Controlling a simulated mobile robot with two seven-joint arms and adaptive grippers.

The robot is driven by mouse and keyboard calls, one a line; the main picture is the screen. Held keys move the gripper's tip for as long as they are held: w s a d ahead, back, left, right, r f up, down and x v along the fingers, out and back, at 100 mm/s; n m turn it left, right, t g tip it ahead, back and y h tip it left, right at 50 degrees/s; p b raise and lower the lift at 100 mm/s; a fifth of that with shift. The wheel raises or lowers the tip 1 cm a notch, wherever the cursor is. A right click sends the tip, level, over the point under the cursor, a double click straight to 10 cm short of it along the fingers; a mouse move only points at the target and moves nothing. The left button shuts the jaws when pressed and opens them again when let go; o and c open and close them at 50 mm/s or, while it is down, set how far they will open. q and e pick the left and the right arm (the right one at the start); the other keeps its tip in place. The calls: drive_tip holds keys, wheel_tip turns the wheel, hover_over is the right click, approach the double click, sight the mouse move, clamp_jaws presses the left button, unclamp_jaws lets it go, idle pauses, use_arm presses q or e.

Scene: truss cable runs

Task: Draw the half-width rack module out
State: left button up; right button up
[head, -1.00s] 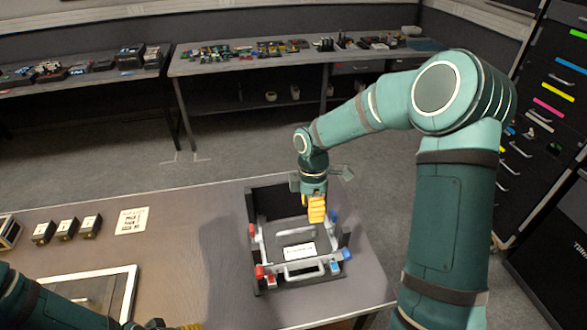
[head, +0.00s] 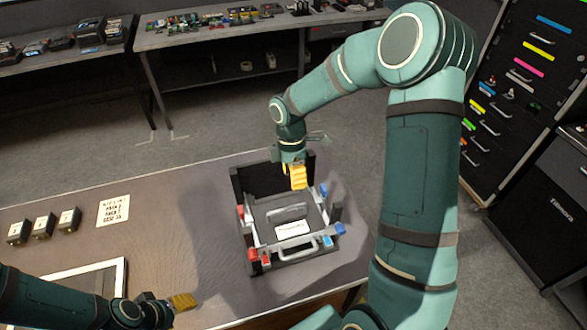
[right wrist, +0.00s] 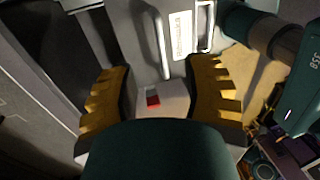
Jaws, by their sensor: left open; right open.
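Red latches (head: 253,254) are at the left and blue latches (head: 340,229) at the right. My right gripper (head: 298,178) is open above the back of the module, pointing down. In the right wrist view its yellow fingers (right wrist: 160,100) stand apart, with a grey block bearing a red patch (right wrist: 152,98) visible between them; contact cannot be told. My left gripper (head: 183,301) is low at the left, apart from the module.
Several small dark boxes (head: 43,227) and a printed card (head: 113,210) lie at the table's left. A pale-framed panel (head: 122,275) lies near my left arm. Table between card and rack frame is clear. A drawer cabinet (head: 520,80) stands at the right.

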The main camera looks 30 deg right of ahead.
sight(296, 207)
drive_tip(key=f, duration=0.3)
drive_tip(key=s+f, duration=0.1)
drive_tip(key=f, duration=0.3)
drive_tip(key=s+f, duration=0.1)
drive_tip(key=f, duration=0.3)
drive_tip(key=shift+s+a+f, duration=0.1)
drive_tip(key=shift+a+f, duration=0.05)
drive_tip(key=shift+a, duration=0.1)
clamp_jaws()
